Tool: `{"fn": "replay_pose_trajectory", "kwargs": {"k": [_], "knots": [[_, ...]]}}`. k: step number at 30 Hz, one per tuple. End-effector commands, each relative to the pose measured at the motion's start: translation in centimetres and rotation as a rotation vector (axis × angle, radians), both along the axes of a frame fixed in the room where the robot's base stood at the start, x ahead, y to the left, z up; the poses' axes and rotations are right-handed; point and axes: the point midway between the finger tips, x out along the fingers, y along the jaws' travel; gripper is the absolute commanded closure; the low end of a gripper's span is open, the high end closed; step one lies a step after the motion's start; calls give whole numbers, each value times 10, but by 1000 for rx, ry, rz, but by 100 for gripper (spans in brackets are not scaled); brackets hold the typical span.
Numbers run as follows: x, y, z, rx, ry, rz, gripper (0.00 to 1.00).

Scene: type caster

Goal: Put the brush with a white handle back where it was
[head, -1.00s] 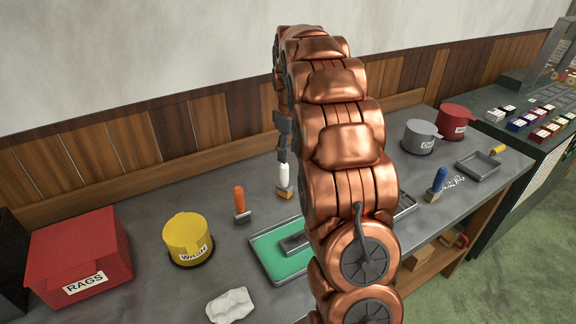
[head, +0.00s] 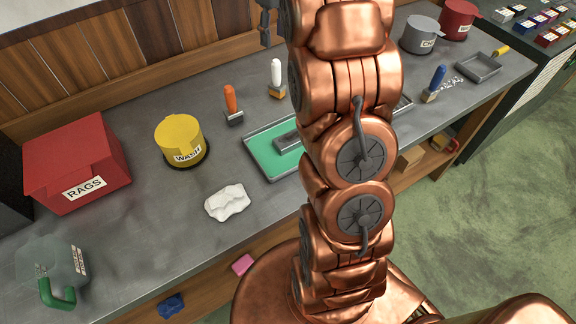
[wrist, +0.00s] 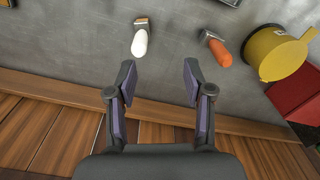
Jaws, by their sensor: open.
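The brush with a white handle (head: 276,76) stands upright on the grey bench, behind the green tray and right of the orange-handled brush (head: 231,104). In the wrist view the white handle (wrist: 140,43) shows ahead of my gripper (wrist: 160,73), a little left of centre. The two fingers are spread wide with nothing between them, apart from the handle. In the head view only part of my gripper (head: 265,28) shows at the top edge, above and behind the white brush. The orange handle (wrist: 220,52) is right of the fingers in the wrist view.
A green tray (head: 254,156) lies partly behind my arm. A yellow WASH pot (head: 178,135), red RAGS box (head: 75,160) and white cloth (head: 227,202) are left. A blue-handled brush (head: 435,82), grey pot (head: 420,36) and metal tray (head: 479,67) are right. A wooden back wall borders the bench.

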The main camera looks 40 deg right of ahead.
Motion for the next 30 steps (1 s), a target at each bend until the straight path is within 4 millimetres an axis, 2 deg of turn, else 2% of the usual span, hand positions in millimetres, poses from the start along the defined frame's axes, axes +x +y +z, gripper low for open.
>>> {"fn": "replay_pose_trajectory", "kwargs": {"k": [1, 6, 11, 15, 20, 24, 30], "knots": [[-10, 16, 2, 1, 7, -6, 48], [-48, 61, 3, 7, 33, -49, 48], [-87, 99, -1, 7, 53, -89, 48], [-128, 129, -8, 6, 78, -122, 48], [-175, 159, -19, 0, 96, -158, 48], [-220, 180, -34, -8, 120, -190, 48], [-284, 201, -58, -23, 144, -232, 48]]}}
